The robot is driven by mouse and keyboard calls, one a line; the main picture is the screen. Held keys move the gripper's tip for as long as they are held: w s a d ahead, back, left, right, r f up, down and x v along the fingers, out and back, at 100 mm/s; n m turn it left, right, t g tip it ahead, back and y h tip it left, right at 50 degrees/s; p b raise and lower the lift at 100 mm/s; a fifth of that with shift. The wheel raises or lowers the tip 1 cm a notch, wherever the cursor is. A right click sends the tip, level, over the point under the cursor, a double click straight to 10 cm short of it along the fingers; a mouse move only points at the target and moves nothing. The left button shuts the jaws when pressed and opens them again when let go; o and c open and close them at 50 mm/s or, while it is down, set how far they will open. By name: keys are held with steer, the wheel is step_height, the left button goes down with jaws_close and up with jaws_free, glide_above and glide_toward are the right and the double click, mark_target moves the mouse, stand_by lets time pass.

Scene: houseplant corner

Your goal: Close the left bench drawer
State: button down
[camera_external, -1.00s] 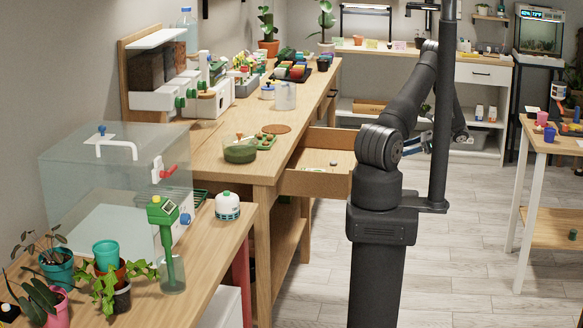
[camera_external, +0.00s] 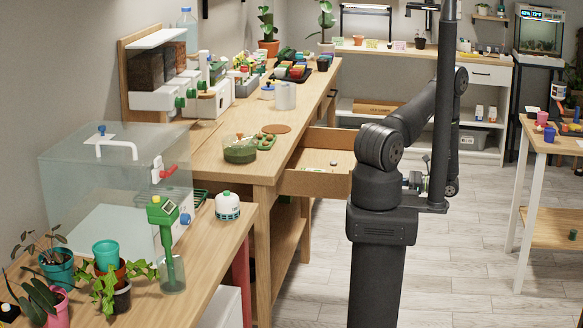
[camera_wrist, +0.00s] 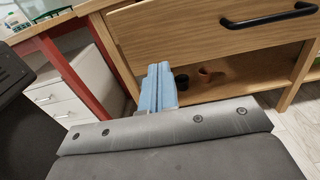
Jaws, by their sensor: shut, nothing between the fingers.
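The left bench drawer (camera_external: 312,183) is pulled out from the long wooden workbench, its open inside showing in the external view. In the wrist view its wooden front (camera_wrist: 190,45) fills the upper part, with a black bar handle (camera_wrist: 268,18) at upper right. My gripper (camera_wrist: 158,72) shows there as pale blue fingers, shut and empty. The fingers appear just below and in front of the drawer front's lower left part; I cannot tell whether they touch it. In the external view my arm hides most of the gripper and the drawer's right end.
A lower shelf (camera_wrist: 240,75) with small dark and reddish pots lies under the drawer. A white drawer cabinet (camera_wrist: 65,100) and a red bench leg (camera_wrist: 75,80) stand to the left in the wrist view. The tiled floor (camera_external: 480,270) right of my base is open.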

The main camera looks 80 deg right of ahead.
mark_target(332, 176)
steer(key=w, duration=1)
steer(key=shift+w, duration=0.35)
steer(key=shift+w, duration=0.15)
steer(key=w, duration=2.4)
steer(key=shift+w, duration=0.85)
steer(key=shift+d+r, duration=0.1)
steer(key=s, duration=1.4)
steer(key=shift+s, duration=0.3)
